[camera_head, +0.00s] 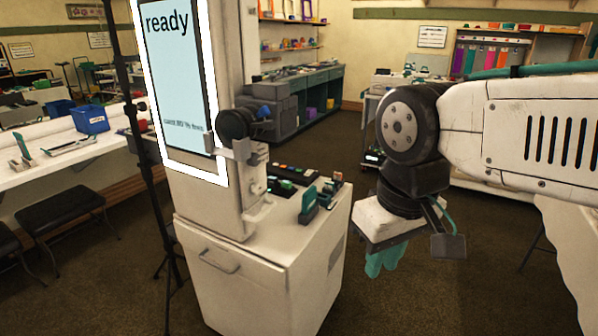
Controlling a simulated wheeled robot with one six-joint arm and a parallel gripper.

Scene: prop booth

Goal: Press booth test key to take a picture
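The photo booth (245,270) is a white cabinet with a tall upright screen (180,85) that reads "ready" inside a bright white light frame. A black round camera-like part (237,124) sticks out beside the screen. On the cabinet top lie a dark strip with small coloured keys (295,171) and a dark box with a green lit patch (286,185). I cannot tell which is the test key. My gripper (384,259) hangs to the right of the cabinet, apart from the keys, with teal fingers pointing down. The finger gap is not clear.
Teal-and-dark items (310,205) stand on the cabinet top's right edge. A black stand (150,180) rises left of the booth. A white counter (75,155) with a blue bin (89,118) is at left. Dark open floor (400,305) lies below my gripper.

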